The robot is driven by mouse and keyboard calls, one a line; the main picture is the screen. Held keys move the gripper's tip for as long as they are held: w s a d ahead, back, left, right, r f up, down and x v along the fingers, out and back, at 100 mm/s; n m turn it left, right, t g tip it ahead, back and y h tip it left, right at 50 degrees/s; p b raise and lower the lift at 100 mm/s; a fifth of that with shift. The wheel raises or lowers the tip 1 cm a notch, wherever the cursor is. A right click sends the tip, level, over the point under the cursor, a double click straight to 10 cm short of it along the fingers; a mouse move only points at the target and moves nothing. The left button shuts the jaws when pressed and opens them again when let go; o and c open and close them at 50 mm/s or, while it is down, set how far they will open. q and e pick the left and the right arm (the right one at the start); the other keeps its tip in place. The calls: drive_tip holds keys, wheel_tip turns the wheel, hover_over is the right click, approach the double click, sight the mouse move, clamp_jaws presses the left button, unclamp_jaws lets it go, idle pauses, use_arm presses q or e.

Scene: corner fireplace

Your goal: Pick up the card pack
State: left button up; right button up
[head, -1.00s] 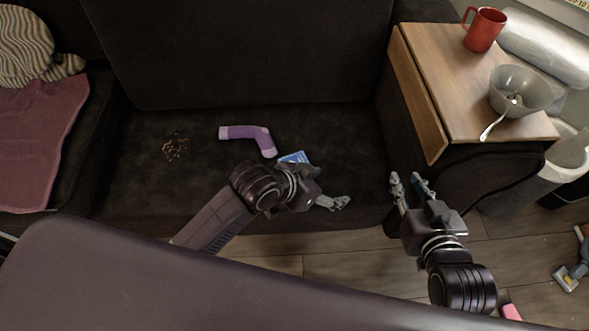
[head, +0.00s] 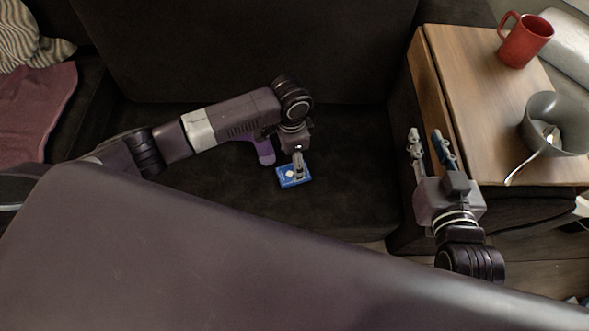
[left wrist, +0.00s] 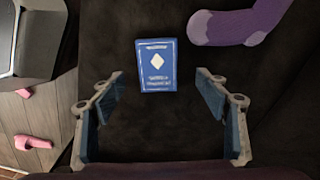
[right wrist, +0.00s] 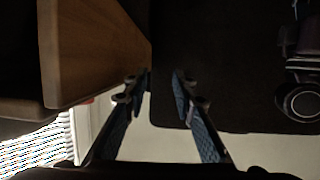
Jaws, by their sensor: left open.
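The card pack (head: 288,179) is a blue box with a white diamond, lying flat on the dark sofa seat. In the left wrist view the pack (left wrist: 157,66) lies beyond and between the spread fingers, apart from them. My left gripper (head: 298,172) is above the pack and hides part of it in the head view. The left wrist view shows the left gripper (left wrist: 160,115) open and empty. My right gripper (head: 431,142) is beside the wooden side table, with its fingers apart and nothing between them; it also shows in the right wrist view (right wrist: 160,90).
A purple sock (left wrist: 238,25) lies close to the pack. The wooden table (head: 475,110) at right holds a red mug (head: 524,42) and a grey bowl (head: 556,122) with a spoon. The seat in front of the pack is clear.

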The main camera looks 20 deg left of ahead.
use_arm(q)
drive_tip(key=shift+f, duration=0.7)
drive_tip(key=shift+d+f+b, duration=0.2)
drive_tip(key=shift+f+b, duration=0.7)
drive_tip(key=shift+f, duration=0.15)
wheel_tip(320, 180, down, 3)
drive_tip(key=shift+s+r+b, duration=0.1)
drive_tip(key=shift+r+b, duration=0.1)
drive_tip(key=shift+b, duration=0.5)
drive_tip(key=shift+f, duration=0.1)
drive_tip(key=c, duration=1.3)
use_arm(e)
wheel_tip(320, 180, up, 17)
drive_tip(key=s+a+t+y, duration=0.1)
drive_tip(key=a+t+y, duration=0.1)
drive_tip(key=t, duration=0.7)
drive_tip(key=shift+r+y, duration=0.2)
drive_tip(key=shift+y, duration=0.4)
use_arm(q)
drive_tip(key=shift+r, duration=0.2)
